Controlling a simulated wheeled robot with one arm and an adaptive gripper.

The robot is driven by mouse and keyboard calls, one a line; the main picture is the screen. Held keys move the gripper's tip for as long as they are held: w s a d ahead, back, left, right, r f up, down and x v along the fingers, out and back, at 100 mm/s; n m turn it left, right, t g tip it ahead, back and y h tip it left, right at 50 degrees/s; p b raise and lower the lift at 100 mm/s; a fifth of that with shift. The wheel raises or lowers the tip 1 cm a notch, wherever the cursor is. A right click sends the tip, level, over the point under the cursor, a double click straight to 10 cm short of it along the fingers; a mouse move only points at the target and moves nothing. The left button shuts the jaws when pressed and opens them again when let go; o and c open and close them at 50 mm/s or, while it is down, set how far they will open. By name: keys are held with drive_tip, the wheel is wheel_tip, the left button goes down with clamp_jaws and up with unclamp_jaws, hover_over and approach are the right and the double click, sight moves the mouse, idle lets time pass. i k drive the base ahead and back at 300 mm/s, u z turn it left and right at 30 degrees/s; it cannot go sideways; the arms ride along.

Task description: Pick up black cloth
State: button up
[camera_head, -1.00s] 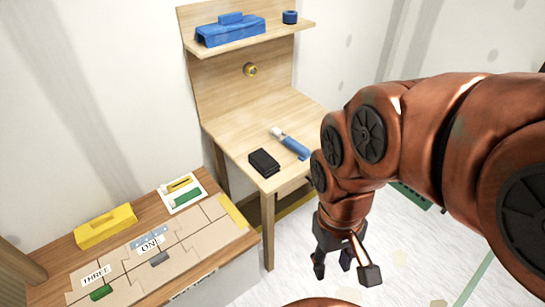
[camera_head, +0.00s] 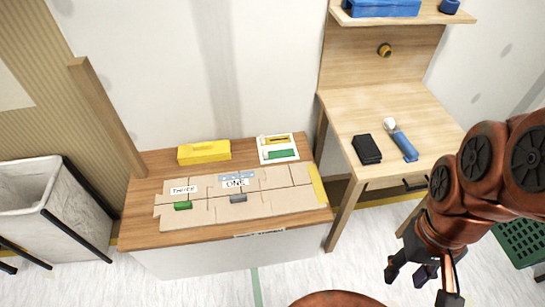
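The black cloth (camera_head: 367,149) looks like a small folded black block. It lies flat on the light wooden table (camera_head: 350,107), near its left front edge. A blue tool with a white end (camera_head: 402,140) lies just to the right of it, apart from it. My gripper (camera_head: 424,285) hangs at the lower right, in front of the table and well away from the cloth. Its dark fingers are spread apart, with nothing between them. Nothing covers the cloth.
A lower wooden bench (camera_head: 147,232) with cardboard pieces, a yellow box (camera_head: 204,151) and a white tray (camera_head: 266,156) stands left of the table. A grey bin (camera_head: 75,228) is at far left. A green crate (camera_head: 524,240) is at right. A shelf (camera_head: 405,17) overhangs the table's back.

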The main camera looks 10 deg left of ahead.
sight(368, 152)
drive_tip(key=u, duration=0.5)
drive_tip(key=k, duration=0.6)
drive_tip(key=u, duration=0.75)
drive_tip(key=i, duration=1.1)
drive_tip(key=z, duration=0.5)
